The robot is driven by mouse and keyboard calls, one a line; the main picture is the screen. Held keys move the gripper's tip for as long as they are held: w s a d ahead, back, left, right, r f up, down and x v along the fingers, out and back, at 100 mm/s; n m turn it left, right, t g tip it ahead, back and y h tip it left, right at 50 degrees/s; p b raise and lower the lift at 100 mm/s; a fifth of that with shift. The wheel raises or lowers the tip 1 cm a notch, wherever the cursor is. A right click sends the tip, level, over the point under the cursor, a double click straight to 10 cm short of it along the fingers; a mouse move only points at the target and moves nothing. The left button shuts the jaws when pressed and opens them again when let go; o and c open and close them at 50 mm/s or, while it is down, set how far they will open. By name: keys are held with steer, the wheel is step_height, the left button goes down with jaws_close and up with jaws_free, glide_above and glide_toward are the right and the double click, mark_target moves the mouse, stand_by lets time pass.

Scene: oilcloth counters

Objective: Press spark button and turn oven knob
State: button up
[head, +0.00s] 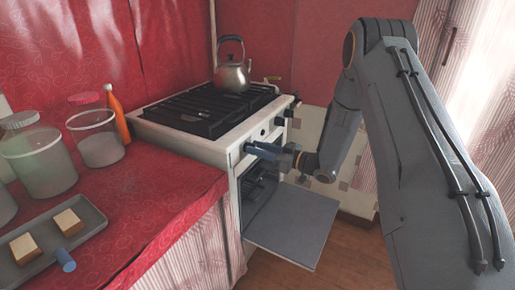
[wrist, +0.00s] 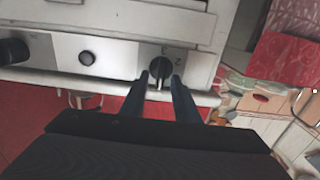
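The stove (head: 205,150) stands behind the red counter, with a pale front panel. In the wrist view a dark round knob (wrist: 160,63) with a pointer ridge is on the panel. A small round dark button (wrist: 87,57) is left of it, and another black knob (wrist: 12,51) is at the left edge. My gripper (wrist: 160,76) has its two fingers apart, with tips at either side of the knob's lower part; I cannot tell if they touch it. In the head view my gripper (head: 250,148) reaches the panel's near end and hides what is behind it.
The oven door (head: 290,224) hangs open below my gripper. A kettle (head: 231,72) stands on the black hob grates (head: 200,108). Jars (head: 97,140), an orange bottle (head: 116,115) and a tray (head: 85,237) holding small blocks are on the red counter (head: 170,190).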

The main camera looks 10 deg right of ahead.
steer(key=shift+w+a, duration=0.1)
steer(key=shift+a, duration=0.05)
jaws_close()
